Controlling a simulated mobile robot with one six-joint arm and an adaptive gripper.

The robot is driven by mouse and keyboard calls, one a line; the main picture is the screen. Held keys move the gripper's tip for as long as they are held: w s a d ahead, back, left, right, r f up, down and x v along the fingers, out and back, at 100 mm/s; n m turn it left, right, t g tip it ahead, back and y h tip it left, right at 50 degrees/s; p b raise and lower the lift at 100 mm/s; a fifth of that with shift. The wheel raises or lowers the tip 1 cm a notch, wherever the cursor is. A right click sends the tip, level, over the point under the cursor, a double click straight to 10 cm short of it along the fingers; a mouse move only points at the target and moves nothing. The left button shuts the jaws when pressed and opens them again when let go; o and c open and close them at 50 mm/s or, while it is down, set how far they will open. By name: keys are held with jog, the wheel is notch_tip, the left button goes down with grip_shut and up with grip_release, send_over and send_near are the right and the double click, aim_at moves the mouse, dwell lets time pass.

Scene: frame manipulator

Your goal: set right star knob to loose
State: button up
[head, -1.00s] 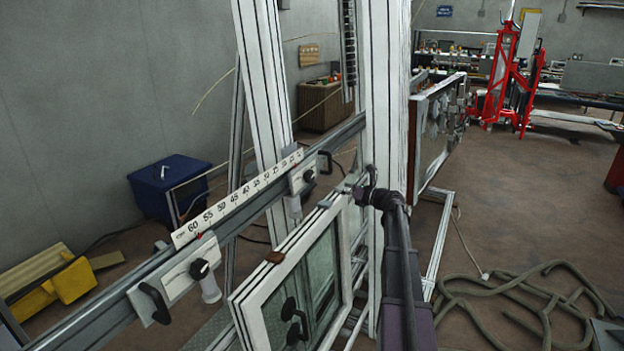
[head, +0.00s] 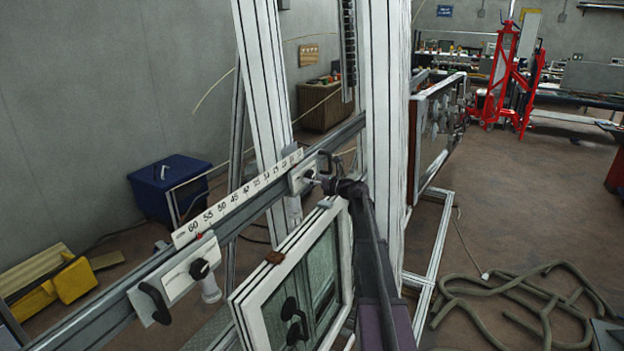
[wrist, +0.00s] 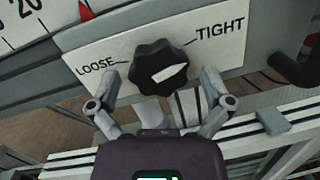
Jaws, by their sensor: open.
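The right star knob (wrist: 158,66) is black with a white mark and sits on a white plate (wrist: 72,50) marked LOOSE at left and TIGHT at right. The mark lies slantwise, its right end toward the TIGHT side. My gripper (wrist: 160,78) is open, with one finger to each side of the knob's lower part. I cannot tell whether the fingers touch it. In the head view, my gripper (head: 325,180) is at the right plate (head: 296,182), and the knob there is mostly hidden.
A left star knob (head: 199,269) and a black handle (head: 154,300) are nearer on the same rail (head: 250,222). A scale strip (head: 240,197) runs along it.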

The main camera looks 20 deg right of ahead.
jog(key=shift+w+a, duration=0.1)
jog(key=shift+w, duration=0.05)
jog(key=c, duration=1.1)
jog(key=shift+o, duration=0.2)
jog(key=shift+d, duration=0.25)
jog(key=shift+a, duration=0.2)
